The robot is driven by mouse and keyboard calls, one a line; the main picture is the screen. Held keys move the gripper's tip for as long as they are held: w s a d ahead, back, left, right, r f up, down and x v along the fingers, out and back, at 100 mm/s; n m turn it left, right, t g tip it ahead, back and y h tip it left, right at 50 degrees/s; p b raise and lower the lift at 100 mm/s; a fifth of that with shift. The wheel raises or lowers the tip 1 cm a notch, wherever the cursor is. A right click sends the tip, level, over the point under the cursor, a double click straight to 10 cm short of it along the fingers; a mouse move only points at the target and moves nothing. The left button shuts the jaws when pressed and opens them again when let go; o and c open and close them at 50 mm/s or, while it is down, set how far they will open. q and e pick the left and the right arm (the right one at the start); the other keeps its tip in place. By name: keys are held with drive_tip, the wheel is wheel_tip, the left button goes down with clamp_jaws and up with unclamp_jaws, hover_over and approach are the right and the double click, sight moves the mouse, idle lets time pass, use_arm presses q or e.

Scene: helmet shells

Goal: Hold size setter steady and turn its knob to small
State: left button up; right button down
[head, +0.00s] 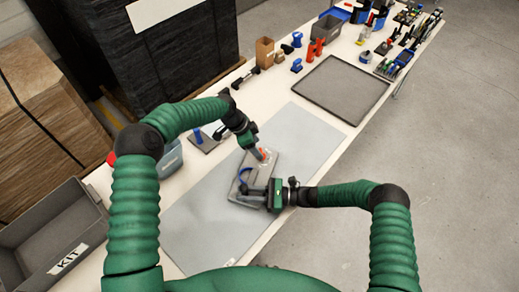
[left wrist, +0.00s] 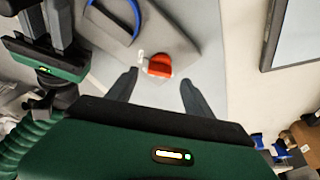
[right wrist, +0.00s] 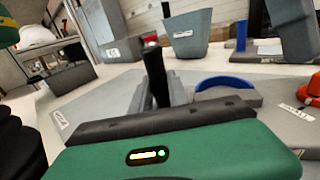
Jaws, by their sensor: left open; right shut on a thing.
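The size setter (head: 262,169) is a grey plate on the mat with a red knob and a blue arc (head: 243,176). My left gripper (head: 257,152) is open above the red knob (left wrist: 160,66), which shows between and just beyond the fingertips in the left wrist view. I cannot tell whether the fingers touch it. My right gripper (head: 243,194) is shut on the near end of the size setter, which also shows in the right wrist view (right wrist: 250,98). The knob's size marks are too small to read.
A grey-blue mat (head: 190,225) covers the table's near part. A dark tray (head: 342,90) lies beyond it. A grey KIT bin (head: 50,235) stands at the left. Tools and small parts crowd the table's far end. The mat right of the setter is mostly clear.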

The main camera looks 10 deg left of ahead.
use_arm(q)
drive_tip(key=v, duration=0.8)
drive_tip(key=shift+a+r, duration=0.1)
drive_tip(key=shift+r, duration=0.05)
use_arm(e)
drive_tip(key=c, duration=1.2)
unclamp_jaws()
drive_tip(key=d, duration=1.2)
drive_tip(key=shift+w+d+f, duration=0.1)
drive_tip(key=shift+w, duration=0.2)
drive_tip(key=d+b, duration=0.3)
drive_tip(key=d, duration=0.3)
drive_tip(key=shift+w+d+f, duration=0.1)
drive_tip(key=shift+d, duration=0.4)
use_arm(q)
wheel_tip(320, 180, down, 3)
drive_tip(key=shift+f, duration=0.1)
